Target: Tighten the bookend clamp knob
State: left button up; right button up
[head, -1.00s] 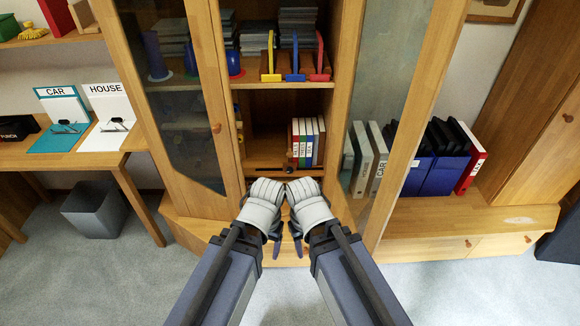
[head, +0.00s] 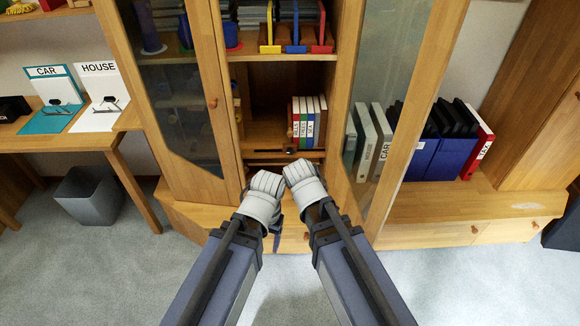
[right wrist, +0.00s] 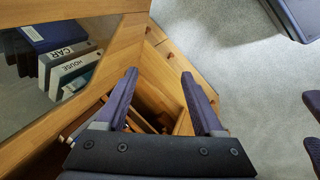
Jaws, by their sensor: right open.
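A small dark knob (head: 290,150) sits at the front of the middle cabinet shelf, on a dark slotted strip below a short row of upright books (head: 309,118). I cannot make out the rest of the bookend clamp. My left gripper (head: 265,190) and right gripper (head: 303,178) are close together in front of the cabinet, below and apart from the knob. The left jaws are mostly hidden, so their opening is unclear. In the right wrist view my right gripper (right wrist: 160,76) is open and empty, with cabinet woodwork beyond its fingers.
A glazed door (head: 400,120) stands open on the right, close to my right arm, with binders behind it. A desk (head: 75,142) with CAR and HOUSE boards stands left, above a grey bin (head: 90,195). Coloured bookends (head: 296,48) stand on the upper shelf.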

jog(key=w+d+f+n+t+h+b, duration=0.1)
jog(key=w+f+n+t+b, duration=0.15)
jog(key=w+b, duration=0.2)
jog(key=w+d+f+n+t+h+b, duration=0.1)
jog(key=w+f+n+t+b, duration=0.1)
jog(key=w+f+n+b, duration=0.3)
pick_arm(q)
notch_tip(320, 180, down, 37)
jog(key=b, duration=2.5)
jog(key=shift+f, duration=0.15)
pick_arm(e)
jog(key=n+t+y, duration=0.5)
jog(key=n+t, duration=0.5)
jog(key=n, duration=1.3)
send_near(290, 152)
jog(key=shift+f, duration=0.25)
jog(key=w, duration=0.8)
jog(key=shift+s, duration=0.1)
jog(key=shift+c, duration=0.3)
grip_shut()
